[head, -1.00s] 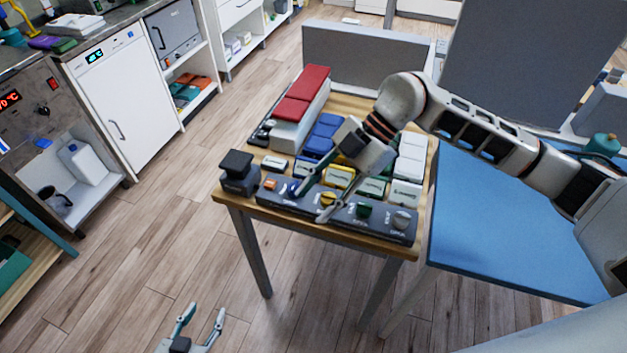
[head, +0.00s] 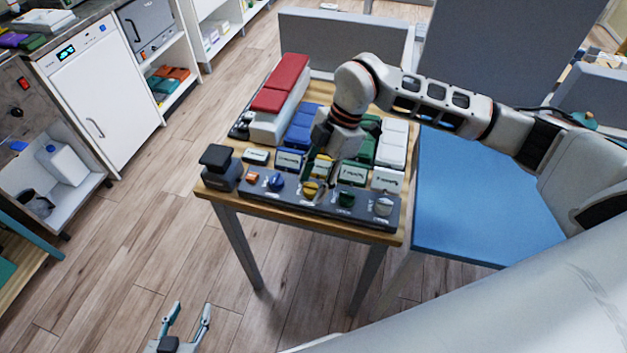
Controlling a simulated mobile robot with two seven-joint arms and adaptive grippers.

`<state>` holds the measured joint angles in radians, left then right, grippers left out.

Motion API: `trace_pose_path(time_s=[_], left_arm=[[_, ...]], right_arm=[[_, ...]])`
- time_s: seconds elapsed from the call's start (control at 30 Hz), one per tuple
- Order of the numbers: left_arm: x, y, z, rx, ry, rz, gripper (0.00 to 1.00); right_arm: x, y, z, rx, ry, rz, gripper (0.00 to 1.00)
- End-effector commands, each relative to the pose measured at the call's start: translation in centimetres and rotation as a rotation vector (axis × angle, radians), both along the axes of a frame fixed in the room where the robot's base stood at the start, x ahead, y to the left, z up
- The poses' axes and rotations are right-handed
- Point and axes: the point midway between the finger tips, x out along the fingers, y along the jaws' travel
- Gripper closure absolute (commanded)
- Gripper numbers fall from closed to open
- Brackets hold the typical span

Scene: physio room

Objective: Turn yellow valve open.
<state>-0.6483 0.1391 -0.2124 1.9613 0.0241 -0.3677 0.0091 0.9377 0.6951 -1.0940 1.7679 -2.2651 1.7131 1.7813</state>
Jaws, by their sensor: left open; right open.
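The yellow valve (head: 311,190) is a knob on a dark valve panel (head: 327,204) along the table's front edge. It sits between a blue knob (head: 276,182) and a green knob (head: 346,198); a pale knob (head: 383,206) is at the right end. My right gripper (head: 316,178) points down just above and behind the yellow valve, open; its fingers partly overlap each other. I cannot tell whether they touch the valve. My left gripper (head: 189,322) is open and empty, low over the floor in front of the table.
Small labelled boxes (head: 353,172) stand in a row behind the panel. Blue blocks (head: 300,132), white blocks (head: 392,145) and a long red-topped box (head: 281,83) fill the wooden table (head: 230,191). A dark block (head: 219,168) stands left. A blue couch (head: 458,215) is right.

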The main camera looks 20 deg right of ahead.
Motion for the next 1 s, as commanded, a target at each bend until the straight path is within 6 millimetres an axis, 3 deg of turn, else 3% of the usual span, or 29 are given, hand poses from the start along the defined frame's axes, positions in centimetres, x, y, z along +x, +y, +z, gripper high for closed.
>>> trace_pose_path(time_s=[0.27,0.4,0.43,0.77,1.0], left_arm=[[-0.01,0.03,-0.01,0.001,0.001,0.000,0.58],[-0.02,0.03,-0.02,0.001,0.001,0.000,0.58],[-0.02,0.03,-0.02,0.001,0.001,0.000,0.58],[0.00,0.02,0.09,0.001,0.000,-0.001,0.58],[0.03,0.02,0.50,0.000,-0.001,-0.001,0.58]], right_arm=[[-0.03,0.10,-0.20,0.001,0.000,0.000,0.58],[-0.03,0.10,-0.18,0.001,0.000,0.001,0.92],[-0.03,0.10,-0.18,0.001,0.000,0.000,0.96],[0.04,0.12,-0.08,0.001,-0.001,0.023,0.96],[0.16,0.21,0.03,0.001,-0.001,0.140,0.96]])
